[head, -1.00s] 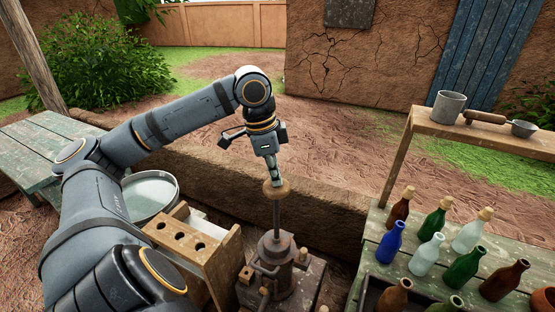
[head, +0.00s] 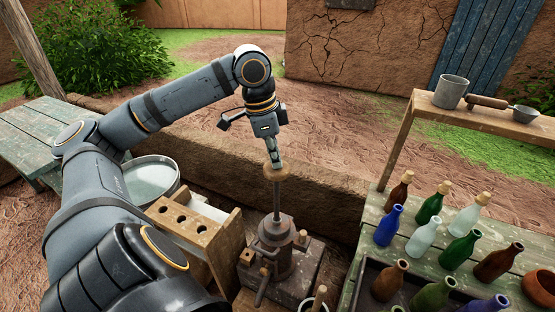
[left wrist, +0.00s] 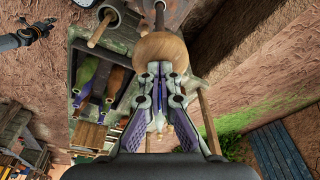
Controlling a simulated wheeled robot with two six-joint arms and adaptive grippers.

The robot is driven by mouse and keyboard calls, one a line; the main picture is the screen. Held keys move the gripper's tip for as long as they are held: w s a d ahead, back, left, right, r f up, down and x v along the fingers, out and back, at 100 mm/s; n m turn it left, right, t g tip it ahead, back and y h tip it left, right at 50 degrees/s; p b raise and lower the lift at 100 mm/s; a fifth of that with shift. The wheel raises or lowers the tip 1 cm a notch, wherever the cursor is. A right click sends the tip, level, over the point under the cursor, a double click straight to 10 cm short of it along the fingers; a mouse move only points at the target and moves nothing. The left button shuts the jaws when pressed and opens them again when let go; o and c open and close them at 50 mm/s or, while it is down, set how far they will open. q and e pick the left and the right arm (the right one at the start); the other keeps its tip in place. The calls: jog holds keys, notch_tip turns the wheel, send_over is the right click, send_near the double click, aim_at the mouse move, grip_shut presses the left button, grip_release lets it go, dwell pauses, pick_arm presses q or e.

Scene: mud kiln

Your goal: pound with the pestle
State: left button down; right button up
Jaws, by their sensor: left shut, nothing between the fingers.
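The pestle is a thin metal rod (head: 277,203) topped by a round wooden knob (head: 278,173). It stands upright with its lower end inside a dark metal mortar (head: 276,262) on a block. My left gripper (head: 274,163) is shut and empty, pointing down with its fingertips at the top of the knob. In the left wrist view its closed fingertips (left wrist: 160,68) meet the edge of the wooden knob (left wrist: 161,48); whether they press on it I cannot tell. What appears to be my right gripper (left wrist: 38,30) shows small at the upper left there; its jaws are unclear.
A wooden rack with holes (head: 193,226) stands close left of the mortar. A round pale basin (head: 150,180) is behind it. Several bottles (head: 430,208) crowd the right bench. A shelf (head: 478,118) above holds a grey mug (head: 449,91) and a ladle. A low mud wall (head: 315,190) runs behind.

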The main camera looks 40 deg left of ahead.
pick_arm(q)
notch_tip(320, 180, down, 16)
jog(key=b, duration=1.5)
notch_tip(320, 180, up, 19)
jog(key=p, duration=1.9)
notch_tip(320, 180, up, 5)
jog(key=p, duration=0.5)
jog(key=shift+r, duration=0.1)
